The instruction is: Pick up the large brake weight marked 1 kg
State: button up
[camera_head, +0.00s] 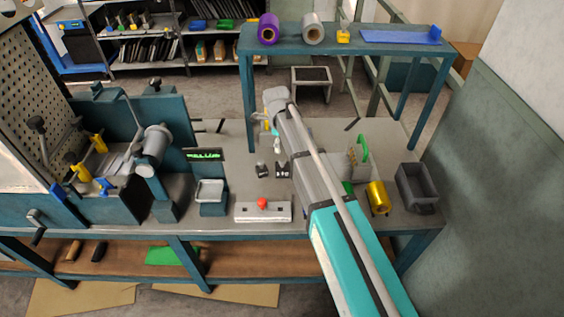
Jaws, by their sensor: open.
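Two small dark weights stand side by side on the grey bench top, near the middle of the head view. The right one (283,171) looks slightly larger and carries pale marking; the left one (262,171) also has a pale mark. The lettering is too small to read surely, so I cannot confirm which is 1 kg. My gripper (274,137) hangs at the end of my arm, above and behind the weights, apart from them. It is open with nothing seen in it. My arm hides part of the bench right of the weights.
A white box with a red button (262,204) stands in front of the weights. A small tray (210,191) and green-lit display (204,155) are left. A gold roll (378,198) and grey bin (416,187) are right. A raised shelf (390,48) spans behind.

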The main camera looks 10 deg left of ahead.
aim_at(282, 166)
jog(key=shift+w+d+r+m+g+y, duration=0.2)
jog(key=shift+w+r+m+g+y, duration=0.1)
jog(key=shift+r+m+g, duration=0.15)
jog(key=shift+f, duration=0.15)
notch_tip(282, 166, down, 8)
jog(key=b, duration=0.8)
jog(key=shift+f, duration=0.15)
jog(key=shift+f, duration=0.1)
dwell(0.4)
jog(key=shift+a+f+b, duration=0.1)
jog(key=shift+f+b, duration=2.4)
jog(key=shift+b, duration=0.25)
jog(key=c, duration=1.1)
